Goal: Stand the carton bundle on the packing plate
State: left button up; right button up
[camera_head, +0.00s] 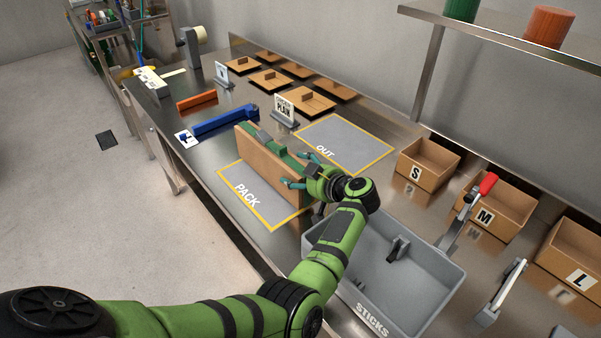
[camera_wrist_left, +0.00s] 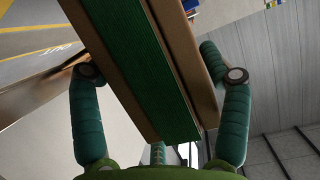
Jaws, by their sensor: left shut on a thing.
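The carton bundle (camera_head: 266,169) is a brown upright slab standing on edge, with a green strip along its top. My left gripper (camera_head: 293,170) is shut on its right end. In the left wrist view the bundle (camera_wrist_left: 150,70) runs between the two teal fingers of the gripper (camera_wrist_left: 163,75), brown on both sides of the green middle. The packing plate (camera_head: 268,215) is grey with a yellow border and the word PACK. The bundle is over its back part, and its lower edge seems at or close to the surface; contact is unclear. My right gripper is out of view.
A grey STICKS bin (camera_head: 372,295) stands right of the plate. The OUT area (camera_head: 352,143) behind is bare. A blue bar (camera_head: 226,120) and a PLAN sign (camera_head: 285,108) stand near. Open boxes marked S (camera_head: 428,165), M (camera_head: 497,212) and L (camera_head: 574,251) line the right.

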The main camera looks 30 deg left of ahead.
pick_arm(q)
jog(key=shift+r, duration=0.15)
jog(key=shift+f+b, duration=0.3)
jog(key=shift+f, duration=0.5)
dwell(0.4)
dwell(0.3)
jog(key=o, duration=1.6)
